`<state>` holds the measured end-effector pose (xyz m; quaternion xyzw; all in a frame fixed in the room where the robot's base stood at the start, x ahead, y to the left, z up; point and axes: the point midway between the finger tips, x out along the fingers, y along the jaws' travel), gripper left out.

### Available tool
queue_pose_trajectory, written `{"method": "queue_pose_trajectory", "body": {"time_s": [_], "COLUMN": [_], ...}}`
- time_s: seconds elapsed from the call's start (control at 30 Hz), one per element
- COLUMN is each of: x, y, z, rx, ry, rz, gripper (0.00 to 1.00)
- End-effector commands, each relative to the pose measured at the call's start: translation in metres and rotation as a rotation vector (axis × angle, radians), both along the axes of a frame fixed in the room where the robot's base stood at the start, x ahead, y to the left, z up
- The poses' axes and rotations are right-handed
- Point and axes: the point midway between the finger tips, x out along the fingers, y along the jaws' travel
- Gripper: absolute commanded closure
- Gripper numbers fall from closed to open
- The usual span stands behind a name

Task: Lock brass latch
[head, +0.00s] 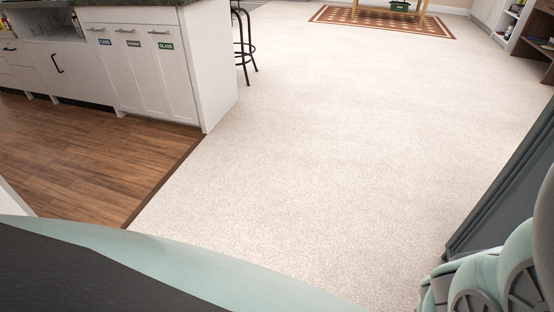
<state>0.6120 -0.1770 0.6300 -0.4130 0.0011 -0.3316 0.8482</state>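No brass latch can be made out in the head view. My gripper is not in view. Parts of my own body show along the bottom edge and in the lower right corner, and they hide the floor there.
A white cabinet island (155,75) with labelled doors stands at the upper left. A black bar stool (244,45) is beside it. Wood flooring (85,155) meets pale carpet (300,150), which is widely clear. A patterned rug (385,20) and shelves (535,40) are farther back.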

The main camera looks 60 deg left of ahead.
Motion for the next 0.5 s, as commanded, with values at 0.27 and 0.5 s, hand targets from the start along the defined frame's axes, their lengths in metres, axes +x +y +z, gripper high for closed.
{"method": "queue_pose_trajectory", "body": {"time_s": [0.27, 0.5], "x": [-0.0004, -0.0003], "y": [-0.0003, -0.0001], "z": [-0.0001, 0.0], "rx": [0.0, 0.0], "ry": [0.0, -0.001], "rz": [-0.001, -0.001], "gripper": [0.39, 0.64]}}
